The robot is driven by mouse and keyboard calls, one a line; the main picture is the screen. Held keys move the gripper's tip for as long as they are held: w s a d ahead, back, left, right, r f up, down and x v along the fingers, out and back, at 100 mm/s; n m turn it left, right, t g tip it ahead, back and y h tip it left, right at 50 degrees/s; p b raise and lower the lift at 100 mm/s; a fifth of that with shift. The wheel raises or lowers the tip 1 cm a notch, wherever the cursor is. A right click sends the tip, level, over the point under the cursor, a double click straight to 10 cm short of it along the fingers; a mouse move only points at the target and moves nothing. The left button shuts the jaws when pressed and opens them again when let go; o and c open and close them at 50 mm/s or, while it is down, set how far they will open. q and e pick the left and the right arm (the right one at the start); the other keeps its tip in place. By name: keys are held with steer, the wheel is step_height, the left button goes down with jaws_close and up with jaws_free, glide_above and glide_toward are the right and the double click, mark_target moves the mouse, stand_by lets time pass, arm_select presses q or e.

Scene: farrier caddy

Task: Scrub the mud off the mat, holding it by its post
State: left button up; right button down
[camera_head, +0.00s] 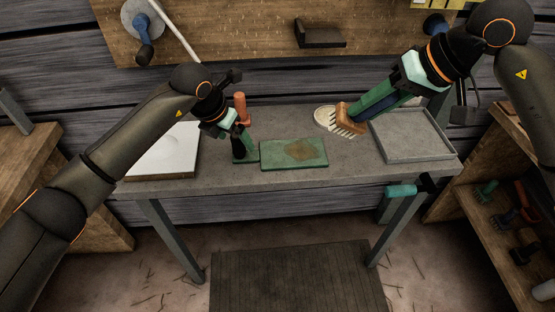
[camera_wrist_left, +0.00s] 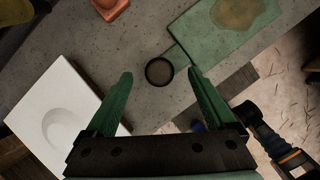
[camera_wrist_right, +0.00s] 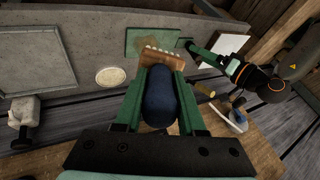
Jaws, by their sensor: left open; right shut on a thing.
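The flat green mat (camera_head: 294,164) lies on the grey bench near its front edge, with a brown mud patch (camera_head: 303,151) on it. A dark round post stands on a tab at the mat's left side; its top (camera_wrist_left: 159,71) shows in the left wrist view. My left gripper (camera_wrist_left: 160,73) is open, with its fingers on either side of the post and apart from it. My right gripper (camera_wrist_right: 160,85) is shut on the blue handle (camera_wrist_right: 159,100) of a wooden brush (camera_head: 348,118). The brush's pale bristles are held above the bench, right of the mat.
A round cream disc (camera_head: 323,113) lies behind the brush. A grey tray (camera_head: 415,156) takes up the bench's right end, and a white slab (camera_head: 172,160) the left. An orange object (camera_head: 240,104) stands behind my left gripper. A teal-handled tool (camera_head: 402,191) hangs at the front edge.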

arm_select(q)
steer(key=shift+b+x, duration=0.9)
steer(key=shift+x, duration=0.7)
arm_select(e)
steer(key=shift+f, duration=1.2)
arm_select(q)
jaws_close()
